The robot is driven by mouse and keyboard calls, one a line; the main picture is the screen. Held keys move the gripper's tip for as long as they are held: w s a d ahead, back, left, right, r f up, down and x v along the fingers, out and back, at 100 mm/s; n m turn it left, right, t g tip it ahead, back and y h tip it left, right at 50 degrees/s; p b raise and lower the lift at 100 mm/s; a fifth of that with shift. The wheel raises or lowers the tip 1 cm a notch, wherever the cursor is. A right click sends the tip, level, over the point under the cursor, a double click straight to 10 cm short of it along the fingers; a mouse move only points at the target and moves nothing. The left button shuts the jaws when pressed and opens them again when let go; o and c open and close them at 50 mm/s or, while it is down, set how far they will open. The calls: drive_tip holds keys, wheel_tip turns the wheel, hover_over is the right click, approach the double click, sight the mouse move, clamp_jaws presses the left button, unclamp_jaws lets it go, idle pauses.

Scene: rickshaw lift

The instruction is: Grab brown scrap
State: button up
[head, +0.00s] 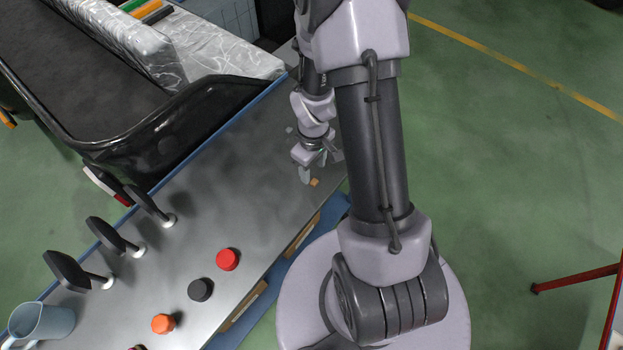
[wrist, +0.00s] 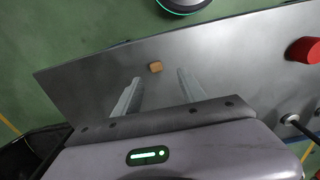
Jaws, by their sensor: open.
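The brown scrap (head: 314,182) is a small orange-brown block lying on the grey metal table. It also shows in the wrist view (wrist: 155,67), just beyond my fingertips and between their lines. My gripper (head: 314,172) is low over the table's right end in the head view, close beside the scrap. In the wrist view my gripper (wrist: 155,90) is open and empty, its two pale fingers apart. The scrap is not between the fingers. I cannot tell the exact height of the fingertips above the table.
The grey table (head: 200,215) holds a red cap (head: 228,260), a black cap (head: 200,290) and an orange cap (head: 163,324). Black-headed knobs (head: 110,237) and a blue-grey mug (head: 42,321) stand at left. A black rickshaw body (head: 150,130) borders the far edge. Table around the scrap is mostly clear.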

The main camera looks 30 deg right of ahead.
sight(314, 182)
wheel_tip(314, 182, down, 2)
drive_tip(key=shift+f, duration=0.25)
drive_tip(key=f+b, duration=0.1)
drive_tip(key=f, duration=0.2)
drive_tip(key=f+b, duration=0.1)
drive_tip(key=f, duration=0.1)
drive_tip(key=shift+w+d+f+b, duration=0.15)
drive_tip(key=shift+d+b, duration=0.2)
drive_tip(key=shift+d, duration=0.05)
clamp_jaws()
